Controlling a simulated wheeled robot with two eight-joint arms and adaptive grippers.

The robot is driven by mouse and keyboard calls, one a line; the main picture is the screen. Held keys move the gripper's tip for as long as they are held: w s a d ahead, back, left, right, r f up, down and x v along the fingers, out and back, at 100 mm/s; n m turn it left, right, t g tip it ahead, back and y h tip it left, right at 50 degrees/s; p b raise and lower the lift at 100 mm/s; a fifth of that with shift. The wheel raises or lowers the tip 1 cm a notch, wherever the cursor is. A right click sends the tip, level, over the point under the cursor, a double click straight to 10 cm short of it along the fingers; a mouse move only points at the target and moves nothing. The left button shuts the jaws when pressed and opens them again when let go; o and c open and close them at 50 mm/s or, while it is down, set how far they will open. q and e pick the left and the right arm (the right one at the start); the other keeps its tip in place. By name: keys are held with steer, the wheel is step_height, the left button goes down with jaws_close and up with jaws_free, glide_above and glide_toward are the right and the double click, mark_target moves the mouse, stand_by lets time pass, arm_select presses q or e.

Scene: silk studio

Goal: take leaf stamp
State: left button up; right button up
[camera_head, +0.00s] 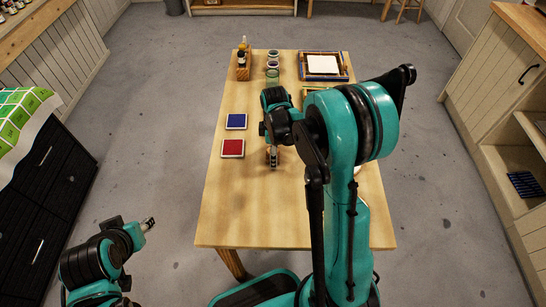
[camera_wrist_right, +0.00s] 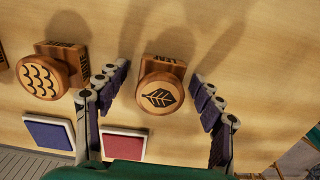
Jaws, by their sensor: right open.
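The leaf stamp (camera_wrist_right: 161,95) is a round wooden stamp with a dark leaf on its knob and a rectangular wooden base behind it. In the right wrist view it stands on the table between the two fingers of my right gripper (camera_wrist_right: 158,112), which is open; I see gaps on both sides. In the head view my right gripper (camera_head: 273,157) is over the middle of the table, and my right arm hides much of the area around it. My left gripper (camera_head: 148,224) is off to the left of the table, empty; its finger opening is too small to tell.
A wave-patterned stamp (camera_wrist_right: 42,77) stands left of the leaf stamp. A blue pad (camera_head: 236,121) and a red pad (camera_head: 232,148) lie on the table's left side. Bottles (camera_head: 242,62), jars (camera_head: 272,66) and a framed white sheet (camera_head: 322,65) are at the back. The table's front left is clear.

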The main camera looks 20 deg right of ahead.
steer(key=shift+r, duration=0.15)
steer(key=c, duration=1)
steer(key=shift+r, duration=0.3)
step_height(320, 180, up, 4)
steer(key=shift+f+p, duration=0.1)
steer(key=shift+p, duration=1.1)
steer(key=s+d+r+p, duration=0.3)
steer(key=d+r, duration=0.3)
steer(key=d, duration=0.5)
steer(key=shift+d+r, duration=0.2)
steer(key=shift+r, duration=0.1)
